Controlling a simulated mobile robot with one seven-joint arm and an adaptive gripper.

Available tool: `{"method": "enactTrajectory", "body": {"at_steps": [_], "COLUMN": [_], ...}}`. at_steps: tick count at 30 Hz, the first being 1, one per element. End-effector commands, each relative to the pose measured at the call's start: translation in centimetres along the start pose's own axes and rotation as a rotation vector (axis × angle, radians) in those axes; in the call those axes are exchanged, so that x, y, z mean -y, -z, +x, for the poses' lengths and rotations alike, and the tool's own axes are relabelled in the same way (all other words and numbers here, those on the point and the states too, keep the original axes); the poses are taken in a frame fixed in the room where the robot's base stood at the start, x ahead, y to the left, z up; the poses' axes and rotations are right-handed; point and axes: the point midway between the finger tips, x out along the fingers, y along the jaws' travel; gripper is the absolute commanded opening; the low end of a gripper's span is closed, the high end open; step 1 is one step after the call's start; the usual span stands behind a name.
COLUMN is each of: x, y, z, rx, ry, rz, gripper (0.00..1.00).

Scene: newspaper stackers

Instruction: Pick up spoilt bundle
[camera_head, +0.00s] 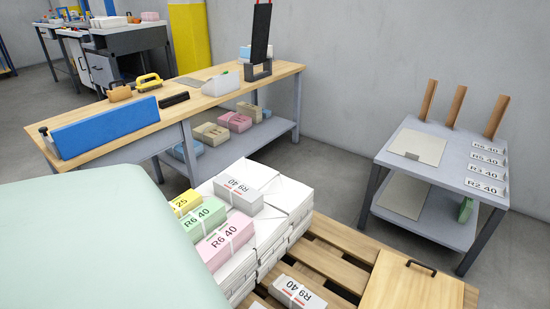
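Strapped bundles lie on a stack of white paper bundles (265,232): a grey one marked R9 40 (238,194), a green one marked R6 40 (204,218), a pink one marked R6 40 (228,240) and a yellow one (186,202), partly hidden behind the green one. A white bundle marked R9 40 (298,292) with red marks lies apart on the wooden pallet (335,262). I cannot tell which bundle is the spoilt one. My gripper is not in view.
A pale green rounded shape (100,240) blocks the lower left. A wooden board with a black handle (412,285) lies at the pallet's right. A grey rack (440,160) stands right. A workbench (190,105) with bundles on its lower shelf stands behind. Bare floor (325,180) lies between.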

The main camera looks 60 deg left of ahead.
Motion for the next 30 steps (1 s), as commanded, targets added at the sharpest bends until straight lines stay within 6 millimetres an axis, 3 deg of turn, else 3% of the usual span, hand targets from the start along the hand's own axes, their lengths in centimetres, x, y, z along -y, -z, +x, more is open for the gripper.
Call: {"method": "enactTrajectory", "body": {"at_steps": [30], "x": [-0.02], "y": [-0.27], "z": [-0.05], "rx": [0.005], "ry": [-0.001], "rz": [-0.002], "gripper": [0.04]}}
